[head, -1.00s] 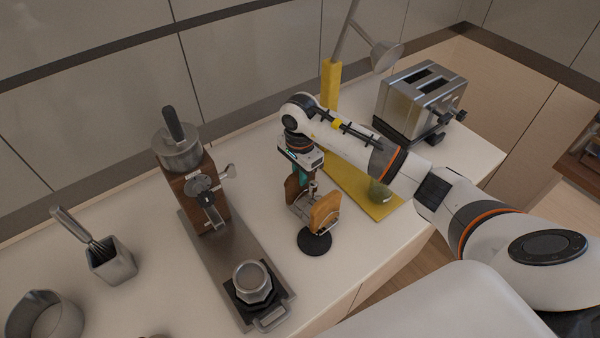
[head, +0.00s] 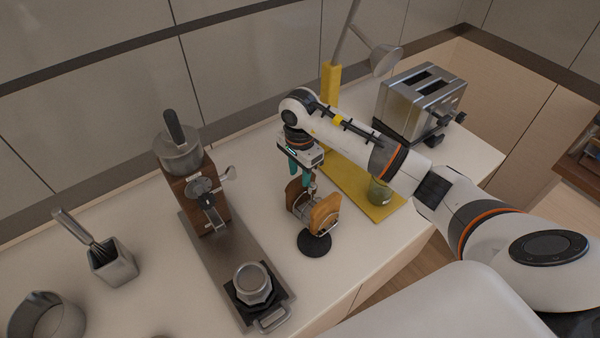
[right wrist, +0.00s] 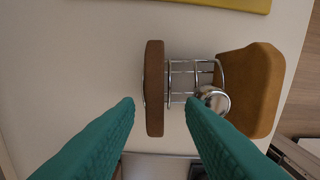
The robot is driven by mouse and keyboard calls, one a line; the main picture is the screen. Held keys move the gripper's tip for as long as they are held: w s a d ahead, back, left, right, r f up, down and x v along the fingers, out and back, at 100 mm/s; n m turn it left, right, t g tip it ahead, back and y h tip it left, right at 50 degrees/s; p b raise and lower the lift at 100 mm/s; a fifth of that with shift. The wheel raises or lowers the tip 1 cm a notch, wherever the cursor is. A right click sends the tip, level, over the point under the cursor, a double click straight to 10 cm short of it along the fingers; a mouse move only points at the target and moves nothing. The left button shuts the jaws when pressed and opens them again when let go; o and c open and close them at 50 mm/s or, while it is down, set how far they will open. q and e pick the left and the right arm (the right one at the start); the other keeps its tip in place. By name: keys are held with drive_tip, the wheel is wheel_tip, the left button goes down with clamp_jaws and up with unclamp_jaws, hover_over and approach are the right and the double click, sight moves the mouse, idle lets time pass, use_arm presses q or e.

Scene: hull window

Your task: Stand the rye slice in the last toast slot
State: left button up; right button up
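A golden-tan slice (head: 326,212) stands at the right end, showing a broad face in the wrist view (right wrist: 252,88). My right gripper (head: 303,179) is above the rack. Its teal fingers (right wrist: 160,103) are open, apart on either side of the dark slice. My left gripper is not in view.
The counter's front edge is close to the rack.

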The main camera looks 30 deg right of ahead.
wheel_tip(320, 180, up, 11)
drive_tip(key=b, duration=0.3)
drive_tip(key=shift+f, duration=0.1)
idle(0.5)
